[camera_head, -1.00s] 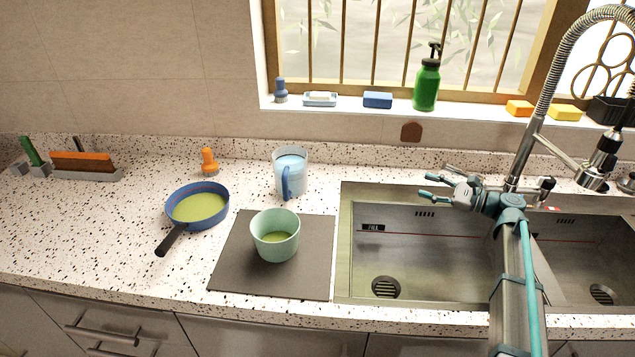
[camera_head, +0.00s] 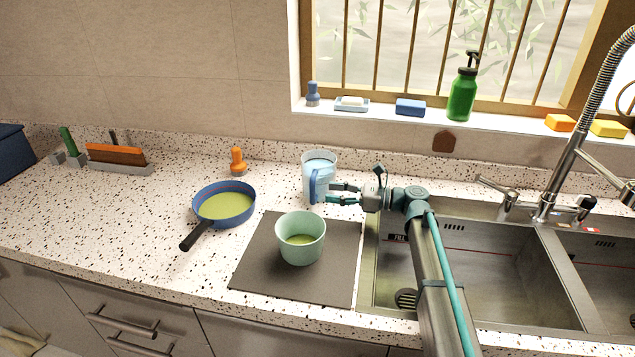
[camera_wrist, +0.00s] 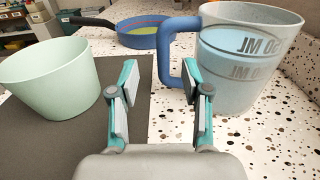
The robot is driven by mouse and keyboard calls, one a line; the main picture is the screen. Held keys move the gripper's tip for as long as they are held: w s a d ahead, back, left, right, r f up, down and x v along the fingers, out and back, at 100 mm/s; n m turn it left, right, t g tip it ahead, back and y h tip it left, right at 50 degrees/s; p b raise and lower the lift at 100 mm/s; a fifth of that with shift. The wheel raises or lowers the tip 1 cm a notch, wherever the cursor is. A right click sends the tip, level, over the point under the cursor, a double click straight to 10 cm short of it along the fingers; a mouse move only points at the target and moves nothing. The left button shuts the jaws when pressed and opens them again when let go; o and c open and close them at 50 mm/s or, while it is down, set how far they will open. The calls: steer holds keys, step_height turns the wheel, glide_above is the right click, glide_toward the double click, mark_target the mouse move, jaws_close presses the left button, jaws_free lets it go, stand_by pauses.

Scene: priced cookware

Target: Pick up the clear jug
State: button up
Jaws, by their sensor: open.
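The clear jug (camera_head: 318,166) stands upright on the speckled counter, behind the dark mat, with its blue handle (camera_head: 318,186) toward the front. It also shows in the wrist view (camera_wrist: 245,70), at the upper right with measuring marks, its handle just beyond my right finger. My gripper (camera_head: 336,194) is open and empty, just right of the handle in the head view. In the wrist view my gripper (camera_wrist: 160,90) has its two fingers spread with mat and counter visible between them. I cannot tell whether a finger touches the handle.
A mint-green pot (camera_head: 300,238) stands on the dark mat (camera_head: 338,262), left of my gripper in the wrist view (camera_wrist: 50,80). A blue pan (camera_head: 224,204) is further left. An orange brush (camera_head: 237,162) stands behind it. The sink (camera_head: 480,270) lies to the right.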

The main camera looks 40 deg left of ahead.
mark_target(312, 200)
steer(key=shift+w+f+p+x, duration=0.15)
steer(key=shift+p+x, duration=0.25)
steer(key=shift+x, duration=1.3)
steer(key=shift+w+f+p+x, duration=0.15)
steer(key=shift+p+x, duration=0.25)
steer(key=shift+x, duration=1.3)
steer(key=shift+s+a, duration=0.1)
jaws_close()
steer(key=shift+r, duration=0.1)
